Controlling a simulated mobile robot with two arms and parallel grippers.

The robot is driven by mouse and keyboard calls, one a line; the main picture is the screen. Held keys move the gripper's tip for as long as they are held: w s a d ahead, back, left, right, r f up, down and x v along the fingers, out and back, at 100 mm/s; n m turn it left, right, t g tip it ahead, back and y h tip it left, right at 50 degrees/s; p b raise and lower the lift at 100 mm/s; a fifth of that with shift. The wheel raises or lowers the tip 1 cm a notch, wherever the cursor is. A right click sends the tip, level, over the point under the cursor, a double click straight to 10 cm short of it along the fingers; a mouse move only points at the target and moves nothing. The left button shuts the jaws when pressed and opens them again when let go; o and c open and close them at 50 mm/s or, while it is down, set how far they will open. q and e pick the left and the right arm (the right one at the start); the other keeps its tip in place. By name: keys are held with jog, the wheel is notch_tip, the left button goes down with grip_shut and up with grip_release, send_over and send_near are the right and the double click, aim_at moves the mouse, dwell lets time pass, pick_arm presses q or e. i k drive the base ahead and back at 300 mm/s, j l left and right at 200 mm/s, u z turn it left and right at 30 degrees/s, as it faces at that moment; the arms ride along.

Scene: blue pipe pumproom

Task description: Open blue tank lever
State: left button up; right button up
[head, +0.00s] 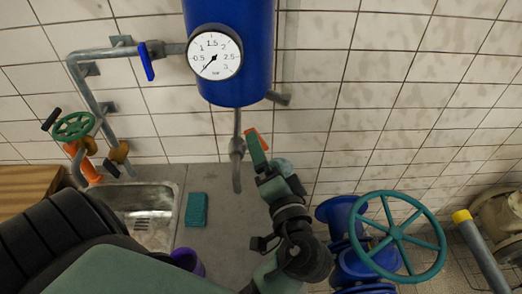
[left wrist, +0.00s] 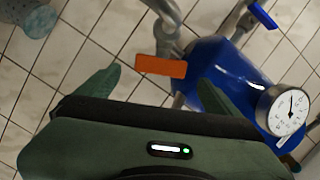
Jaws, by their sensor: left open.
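The blue tank (head: 228,75) hangs on the tiled wall, with a round white gauge (head: 214,52) on its front. An orange lever (head: 265,139) sits on the outlet pipe (head: 237,150) below the tank. In the left wrist view the orange lever (left wrist: 160,66) lies ahead of my palm, between the line of the two fingers, and the tank (left wrist: 222,70) is behind at the right. My left gripper (head: 267,155) is open, with its green fingers (left wrist: 154,90) spread either side of the lever; contact cannot be told. My right gripper is not in view.
A blue-handled valve (head: 148,62) is on the pipe left of the tank. A large teal handwheel (head: 397,238) on blue pipework stands right of my arm. A sink (head: 150,212) and a teal block (head: 196,209) are at the lower left; a green handwheel (head: 74,126) is above.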

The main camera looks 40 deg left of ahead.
aim_at(147, 58)
jog(key=k, duration=1)
